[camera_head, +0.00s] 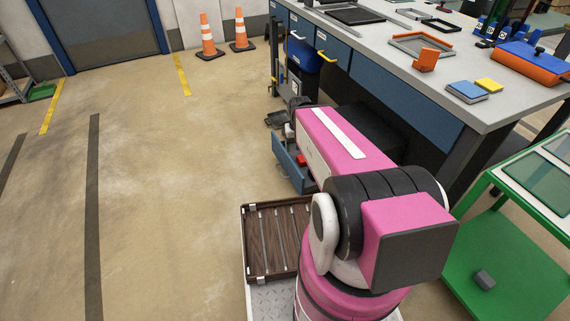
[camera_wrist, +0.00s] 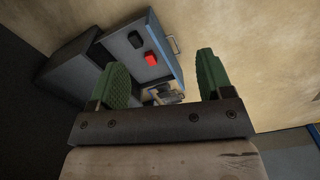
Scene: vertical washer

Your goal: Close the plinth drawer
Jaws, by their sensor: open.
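The plinth drawer (camera_head: 290,168) stands pulled out low beneath the workbench, its blue front facing left. My pink arm covers part of it in the head view. In the wrist view the open drawer (camera_wrist: 133,62) shows a grey inside, a blue front edge and a bar handle (camera_wrist: 173,44). A red block (camera_wrist: 151,58) and a black block (camera_wrist: 135,40) lie in it. My gripper (camera_wrist: 162,65) is open, with its two green fingers apart and nothing between them. The drawer appears beyond the fingers, mostly toward the left one; I see no contact.
A wooden slatted tray (camera_head: 259,241) sits on my base. A green cart (camera_head: 510,255) stands at the right. Two orange cones (camera_head: 208,38) stand at the back. The floor at the left is clear.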

